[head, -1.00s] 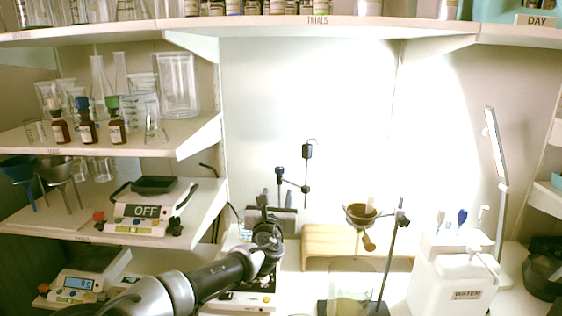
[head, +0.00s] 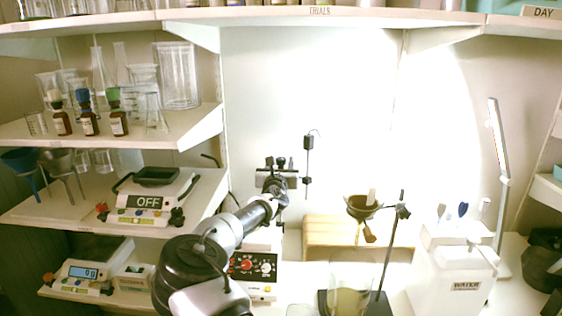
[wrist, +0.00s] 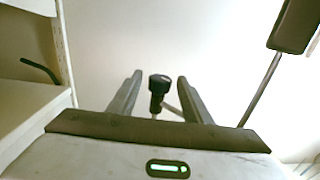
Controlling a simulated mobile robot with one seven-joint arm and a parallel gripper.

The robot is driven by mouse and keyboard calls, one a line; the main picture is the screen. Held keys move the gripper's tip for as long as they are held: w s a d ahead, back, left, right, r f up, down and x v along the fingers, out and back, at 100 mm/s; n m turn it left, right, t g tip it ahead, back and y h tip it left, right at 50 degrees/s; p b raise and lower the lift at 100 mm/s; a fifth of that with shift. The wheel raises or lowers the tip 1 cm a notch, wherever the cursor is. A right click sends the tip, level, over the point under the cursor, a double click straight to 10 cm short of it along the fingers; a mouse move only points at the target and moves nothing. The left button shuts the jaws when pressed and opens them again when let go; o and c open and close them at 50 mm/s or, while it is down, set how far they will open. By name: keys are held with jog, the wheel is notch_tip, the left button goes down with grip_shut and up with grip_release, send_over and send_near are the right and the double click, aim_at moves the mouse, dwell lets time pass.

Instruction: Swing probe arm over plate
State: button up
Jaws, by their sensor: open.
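The probe arm's black knob (wrist: 160,84) stands between my gripper's two fingers in the wrist view, with a gap on both sides. A thin rod (wrist: 172,110) runs from below it to the right. My gripper (wrist: 160,76) is open. In the head view my gripper (head: 280,163) is at the knob's place, left of the upright probe post with its dark block (head: 308,143), and largely hides the probe arm.
A stand with a funnel (head: 362,206) and a beaker (head: 350,300) is right of the plate, before a wooden block (head: 318,231). A white water container (head: 455,275) is farther right. A shelf (head: 200,205) with scales and stands borders the left side.

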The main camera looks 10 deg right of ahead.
jog(key=shift+x, duration=0.8)
jog(key=shift+s, duration=0.1)
grip_shut()
